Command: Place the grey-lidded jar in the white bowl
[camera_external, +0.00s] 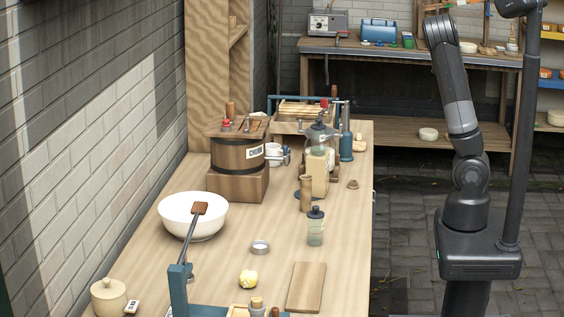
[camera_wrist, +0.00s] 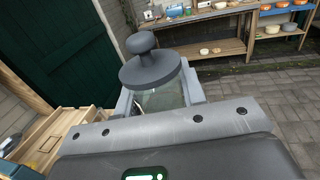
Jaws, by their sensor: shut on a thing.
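In the wrist view my gripper (camera_wrist: 159,97) is shut on a jar with a dark grey knobbed lid (camera_wrist: 150,68). The lid stands above the fingers and the clear body sits between them. The gripper and this jar are outside the external view, where only my arm's lower links show. The white bowl (camera_external: 176,217) stands on the wooden table at left, near the brick wall. Its inside is partly hidden. A similar clear jar with a dark lid (camera_external: 316,227) stands on the table, right of the bowl.
A lever with a brown end (camera_external: 200,208) crosses in front of the bowl. A wooden churn (camera_external: 238,152) on a block stands behind it. A metal ring (camera_external: 260,247), yellow lump (camera_external: 248,279) and wooden board (camera_external: 305,287) lie nearby. A back workbench (camera_external: 420,54) holds several items.

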